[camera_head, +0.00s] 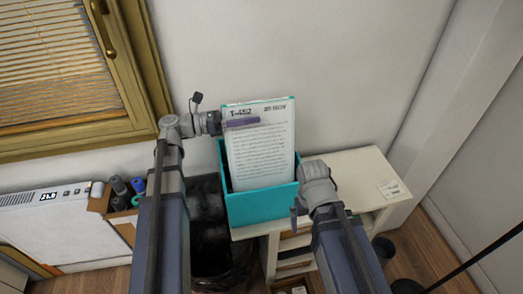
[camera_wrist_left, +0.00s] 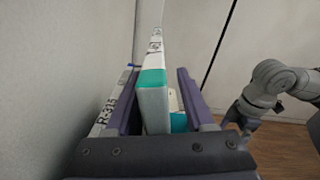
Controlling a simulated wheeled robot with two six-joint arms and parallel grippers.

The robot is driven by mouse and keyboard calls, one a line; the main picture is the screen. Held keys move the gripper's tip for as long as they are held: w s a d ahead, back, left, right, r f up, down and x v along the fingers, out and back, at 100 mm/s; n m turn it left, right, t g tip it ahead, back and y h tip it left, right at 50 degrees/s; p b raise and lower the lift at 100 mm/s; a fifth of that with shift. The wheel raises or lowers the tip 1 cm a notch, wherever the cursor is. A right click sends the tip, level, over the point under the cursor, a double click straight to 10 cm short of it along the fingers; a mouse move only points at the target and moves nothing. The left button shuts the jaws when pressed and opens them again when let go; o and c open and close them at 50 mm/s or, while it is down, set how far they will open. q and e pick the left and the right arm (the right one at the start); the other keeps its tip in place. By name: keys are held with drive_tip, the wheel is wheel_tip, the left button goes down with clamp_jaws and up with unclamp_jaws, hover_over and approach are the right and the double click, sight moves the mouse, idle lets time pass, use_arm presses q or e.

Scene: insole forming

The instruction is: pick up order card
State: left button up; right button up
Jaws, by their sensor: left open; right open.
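White printed order cards (camera_head: 262,155) stand upright in a teal box (camera_head: 262,208) in the head view. The front one reads something like T-452 at its top. My left gripper (camera_head: 241,122) is open at the upper left of the front card. In the left wrist view, the open fingers of my left gripper (camera_wrist_left: 158,98) have a white and teal card edge (camera_wrist_left: 153,95) between them. Another card marked R-315 (camera_wrist_left: 108,112) lies outside the left finger. My right gripper (camera_head: 295,214) is open and empty, low at the box's right front side.
The box stands on a white cabinet (camera_head: 352,178) with open shelves and a small label (camera_head: 390,188) on top. A black bin (camera_head: 212,235) is left of the box. A white machine (camera_head: 50,215) and several bottles (camera_head: 122,190) stand further left.

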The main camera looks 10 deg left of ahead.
use_arm(q)
clamp_jaws()
idle(0.4)
idle(1.0)
